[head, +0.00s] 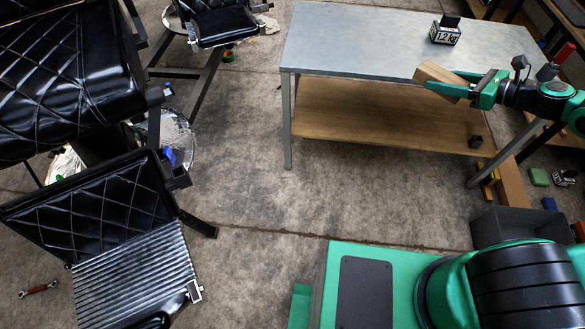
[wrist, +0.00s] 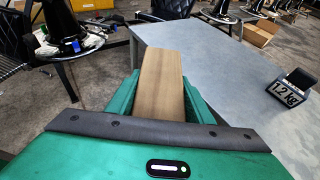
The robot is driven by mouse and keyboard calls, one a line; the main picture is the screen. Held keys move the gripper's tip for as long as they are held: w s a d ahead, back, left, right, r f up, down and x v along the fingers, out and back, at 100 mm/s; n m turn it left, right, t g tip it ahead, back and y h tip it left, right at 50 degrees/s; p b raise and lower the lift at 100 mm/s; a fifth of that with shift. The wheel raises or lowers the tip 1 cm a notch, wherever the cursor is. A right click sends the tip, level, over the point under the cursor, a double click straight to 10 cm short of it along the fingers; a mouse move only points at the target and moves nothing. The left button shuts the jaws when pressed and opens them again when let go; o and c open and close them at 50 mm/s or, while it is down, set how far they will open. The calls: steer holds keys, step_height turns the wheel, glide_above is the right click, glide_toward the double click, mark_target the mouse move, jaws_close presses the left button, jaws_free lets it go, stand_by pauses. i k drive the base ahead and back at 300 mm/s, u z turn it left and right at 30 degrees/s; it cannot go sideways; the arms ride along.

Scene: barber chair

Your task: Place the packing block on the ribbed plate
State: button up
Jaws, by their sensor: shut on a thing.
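The packing block is a plain light-brown wooden block (head: 439,77). My gripper (head: 462,88) is shut on it, above the front right part of the grey metal table. In the wrist view the block (wrist: 160,82) sticks out lengthwise between the green fingers of my gripper (wrist: 158,98). The ribbed plate (head: 133,278) is a grey metal footrest with parallel ridges, at the lower left of the head view, in front of a black quilted pad. Its top looks bare. My gripper is far to its right.
The grey table (head: 350,40) has a wooden lower shelf (head: 380,115). A black-and-white display box (head: 445,32) reading about 1.2 kg stands on it. Black barber chairs (head: 60,70) fill the left. Open concrete floor (head: 250,190) lies between. A wrench (head: 38,289) lies at far left.

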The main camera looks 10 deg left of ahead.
mark_target(130, 269)
steer(key=z, duration=0.7)
steer(key=k, duration=2.05)
steer(key=u, duration=1.65)
steer(key=i, duration=1)
steer(key=z, duration=0.1)
